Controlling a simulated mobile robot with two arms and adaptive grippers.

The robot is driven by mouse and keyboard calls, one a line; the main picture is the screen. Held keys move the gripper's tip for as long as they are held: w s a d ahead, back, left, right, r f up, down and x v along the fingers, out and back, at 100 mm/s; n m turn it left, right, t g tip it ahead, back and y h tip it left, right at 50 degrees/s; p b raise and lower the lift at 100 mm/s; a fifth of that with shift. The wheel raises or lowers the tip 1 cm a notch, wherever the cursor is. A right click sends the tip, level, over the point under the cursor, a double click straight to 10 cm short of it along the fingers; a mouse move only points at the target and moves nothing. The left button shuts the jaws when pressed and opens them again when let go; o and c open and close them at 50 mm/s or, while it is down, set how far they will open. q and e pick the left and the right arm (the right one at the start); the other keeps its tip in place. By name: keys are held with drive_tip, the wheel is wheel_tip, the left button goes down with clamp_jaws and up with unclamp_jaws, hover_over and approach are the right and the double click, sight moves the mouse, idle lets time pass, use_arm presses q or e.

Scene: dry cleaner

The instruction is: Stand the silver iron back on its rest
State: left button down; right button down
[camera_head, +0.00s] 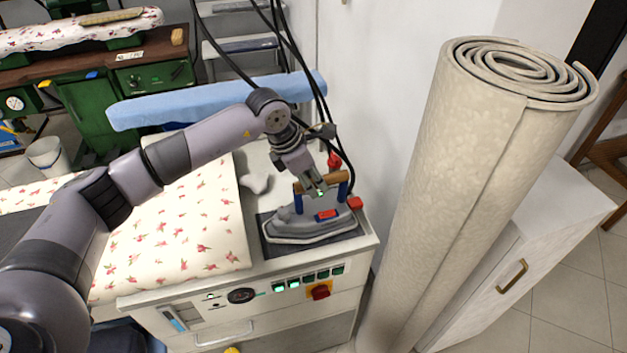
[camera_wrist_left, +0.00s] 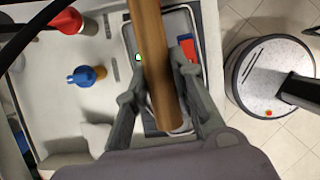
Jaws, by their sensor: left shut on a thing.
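The silver iron (camera_head: 295,226) has a wooden handle on blue posts and a red and blue switch. It is level over a dark rest pad (camera_head: 345,237) at the right end of the white ironing station; I cannot tell if its sole touches the pad. My left gripper (camera_head: 320,190) comes down from above and is shut on the handle. In the left wrist view the wooden handle (camera_wrist_left: 155,65) runs between the fingers of the gripper (camera_wrist_left: 155,90), with the iron's body partly hidden below. My right gripper is not in view.
A flowered pressing pad (camera_head: 190,225) lies left of the iron. A tall rolled carpet (camera_head: 480,190) and white cabinet (camera_head: 540,235) stand to the right. Black cables hang close behind the iron. Buttons and a red knob (camera_head: 320,292) line the station's front.

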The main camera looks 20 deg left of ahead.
use_arm(q)
drive_tip(key=shift+w+d+b, duration=0.1)
drive_tip(key=shift+b, duration=0.3)
idle(0.3)
drive_tip(key=c, duration=1.8)
unclamp_jaws()
drive_tip(key=o, duration=0.5)
drive_tip(key=shift+s+f, duration=0.15)
drive_tip(key=shift+s, duration=0.05)
drive_tip(key=shift+c, duration=0.2)
drive_tip(key=shift+o, duration=0.2)
drive_tip(key=shift+s+f, duration=0.15)
drive_tip(key=shift+f, duration=0.35)
drive_tip(key=o, duration=0.8)
drive_tip(key=shift+r, duration=0.25)
drive_tip(key=shift+r, duration=0.15)
drive_tip(key=shift+r+p, duration=2.35)
drive_tip(key=shift+r, duration=2.1)
